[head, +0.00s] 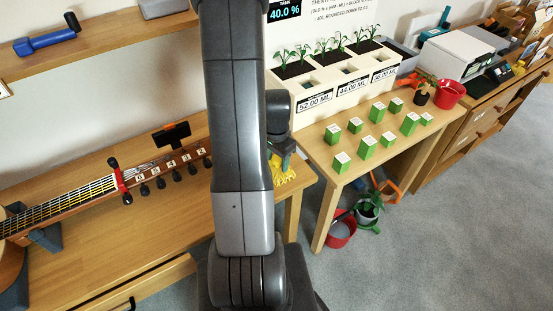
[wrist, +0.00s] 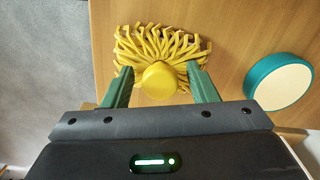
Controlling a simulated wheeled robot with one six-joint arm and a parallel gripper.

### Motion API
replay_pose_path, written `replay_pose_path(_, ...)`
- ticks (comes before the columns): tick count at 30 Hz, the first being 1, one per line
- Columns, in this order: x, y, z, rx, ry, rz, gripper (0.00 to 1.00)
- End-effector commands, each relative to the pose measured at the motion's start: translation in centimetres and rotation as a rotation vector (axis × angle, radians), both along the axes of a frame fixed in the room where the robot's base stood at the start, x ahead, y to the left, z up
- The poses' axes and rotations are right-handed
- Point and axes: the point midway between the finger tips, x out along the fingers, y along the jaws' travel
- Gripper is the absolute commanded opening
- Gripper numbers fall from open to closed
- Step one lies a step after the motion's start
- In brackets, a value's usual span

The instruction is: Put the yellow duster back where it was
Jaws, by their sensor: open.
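The yellow duster (wrist: 160,45) shows in the wrist view as a fan of yellow strands with a round yellow knob. It is over or on the wooden table top. My gripper (wrist: 160,67) is open, with one green finger on each side of the knob; gaps show between fingers and knob. In the head view, part of the yellow duster (head: 287,175) shows at the right end of the guitar table, below my gripper (head: 284,150). My own arm hides the rest of it.
A round teal item with a cream top (wrist: 280,82) lies right of the duster. A guitar (head: 90,190) lies on the left table. Green blocks (head: 377,112) and a planter (head: 335,85) stand on the right table. A red bucket (head: 341,230) is on the floor.

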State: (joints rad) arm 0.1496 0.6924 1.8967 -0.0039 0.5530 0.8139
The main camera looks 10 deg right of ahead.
Motion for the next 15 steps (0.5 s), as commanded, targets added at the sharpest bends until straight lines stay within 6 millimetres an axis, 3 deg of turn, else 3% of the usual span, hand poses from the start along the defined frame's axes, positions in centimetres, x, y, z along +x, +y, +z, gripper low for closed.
replay_pose_path(15, 0.1, 0.0, 9.1, -0.001, -0.006, 0.000, 0.53)
